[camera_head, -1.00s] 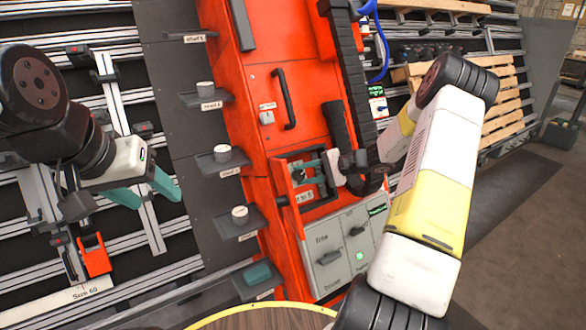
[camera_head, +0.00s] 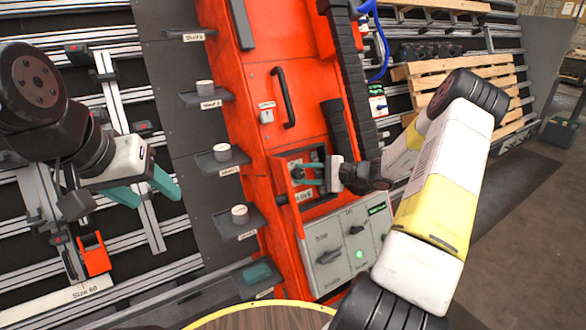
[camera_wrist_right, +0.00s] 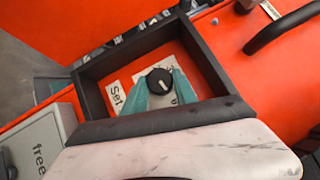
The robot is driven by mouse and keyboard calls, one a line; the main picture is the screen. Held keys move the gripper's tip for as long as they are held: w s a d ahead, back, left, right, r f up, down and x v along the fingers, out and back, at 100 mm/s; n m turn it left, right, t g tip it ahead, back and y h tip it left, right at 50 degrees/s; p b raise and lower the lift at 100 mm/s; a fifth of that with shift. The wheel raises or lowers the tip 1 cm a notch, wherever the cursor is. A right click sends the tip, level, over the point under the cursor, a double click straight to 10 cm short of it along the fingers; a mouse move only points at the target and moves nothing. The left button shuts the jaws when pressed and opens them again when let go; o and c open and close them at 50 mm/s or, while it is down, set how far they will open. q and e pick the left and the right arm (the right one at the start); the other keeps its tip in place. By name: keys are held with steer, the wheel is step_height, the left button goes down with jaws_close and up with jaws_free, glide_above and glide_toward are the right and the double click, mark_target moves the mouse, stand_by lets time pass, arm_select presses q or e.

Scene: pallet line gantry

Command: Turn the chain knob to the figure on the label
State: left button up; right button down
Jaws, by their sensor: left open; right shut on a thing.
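The chain knob (camera_wrist_right: 159,82) is a round black knob with a white pointer line, set in a dark-framed recess of the orange cabinet in the right wrist view. My right gripper (camera_wrist_right: 160,88) has its teal fingers shut on the knob's two sides. A white label (camera_wrist_right: 117,98) beside the knob begins "Set"; its figure is hidden by a finger. In the head view my right gripper (camera_head: 308,172) reaches into the recess from the right, and the knob is too small to make out. My left gripper (camera_head: 152,190) is open and empty at the left, before the rails.
A grey control panel (camera_head: 332,254) with switches and a green light sits below the recess. A black door handle (camera_head: 285,97) stands out above it. Small shelves (camera_head: 221,164) with white cylinders line the cabinet's left side. An orange clamp (camera_head: 95,256) is at lower left.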

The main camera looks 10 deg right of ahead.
steer(key=c, duration=1)
jaws_free()
steer(key=v, duration=0.7)
steer(key=shift+s+d, duration=0.25)
steer(key=shift+d, duration=0.05)
